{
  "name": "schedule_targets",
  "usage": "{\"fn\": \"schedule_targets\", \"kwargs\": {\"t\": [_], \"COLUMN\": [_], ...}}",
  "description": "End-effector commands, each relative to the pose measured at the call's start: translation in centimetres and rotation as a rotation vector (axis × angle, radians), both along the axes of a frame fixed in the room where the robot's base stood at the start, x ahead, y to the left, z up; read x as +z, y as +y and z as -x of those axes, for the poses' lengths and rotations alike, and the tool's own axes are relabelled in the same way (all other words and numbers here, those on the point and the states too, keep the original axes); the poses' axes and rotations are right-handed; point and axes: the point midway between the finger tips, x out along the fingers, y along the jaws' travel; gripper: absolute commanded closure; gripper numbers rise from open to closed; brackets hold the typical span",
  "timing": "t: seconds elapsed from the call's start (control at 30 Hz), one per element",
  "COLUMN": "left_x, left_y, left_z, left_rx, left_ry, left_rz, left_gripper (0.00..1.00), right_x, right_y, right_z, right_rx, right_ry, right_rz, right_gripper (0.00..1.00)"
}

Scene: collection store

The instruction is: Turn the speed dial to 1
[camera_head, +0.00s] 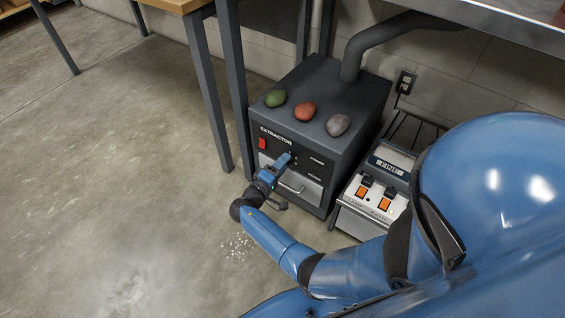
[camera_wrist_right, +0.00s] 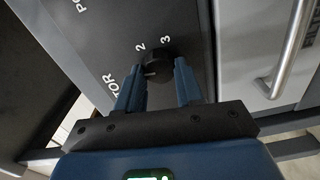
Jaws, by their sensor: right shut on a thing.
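The speed dial (camera_wrist_right: 157,62) is a small dark knob on the dark front panel of the extractor (camera_head: 312,183). In the right wrist view the numerals 2 and 3 show beside it; the numeral 1 is not visible. A faint pale mark shows on the dial's lower left, too small to read surely as its pointer. My right gripper (camera_wrist_right: 158,72) has a finger on either side of the dial and is shut on it. In the head view the right gripper (camera_head: 284,161) covers the dial. My left gripper is not in view.
Green (camera_head: 275,98), red (camera_head: 305,112) and grey (camera_head: 338,125) stone-like lumps rest on top of the extractor. A red switch (camera_head: 262,143) is on its front. A unit with orange switches (camera_head: 375,205) stands to the right. Open floor (camera_head: 120,170) lies left.

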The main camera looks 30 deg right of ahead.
Motion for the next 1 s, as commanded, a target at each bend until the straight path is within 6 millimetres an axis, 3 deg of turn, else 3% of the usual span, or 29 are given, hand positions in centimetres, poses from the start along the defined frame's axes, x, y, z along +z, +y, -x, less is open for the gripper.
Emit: {"fn": "schedule_targets", "kwargs": {"t": [0.63,0.67,0.8,1.0], "left_x": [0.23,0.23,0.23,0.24], "left_y": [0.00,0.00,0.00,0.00], "left_z": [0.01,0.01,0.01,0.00], "left_rx": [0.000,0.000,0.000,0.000], "left_ry": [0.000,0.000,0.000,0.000], "left_rz": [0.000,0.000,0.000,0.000], "left_gripper": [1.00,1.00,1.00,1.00], "right_x": [-0.15,-0.15,-0.12,-0.07], "right_y": [0.04,0.04,0.03,0.01], "right_z": [0.07,0.07,0.05,0.02], "right_rx": [0.000,0.000,0.000,0.000], "right_ry": [0.057,0.057,0.056,0.055], "right_rz": [0.021,0.021,0.022,0.022], "right_gripper": [0.94,0.62,0.41,0.38]}}
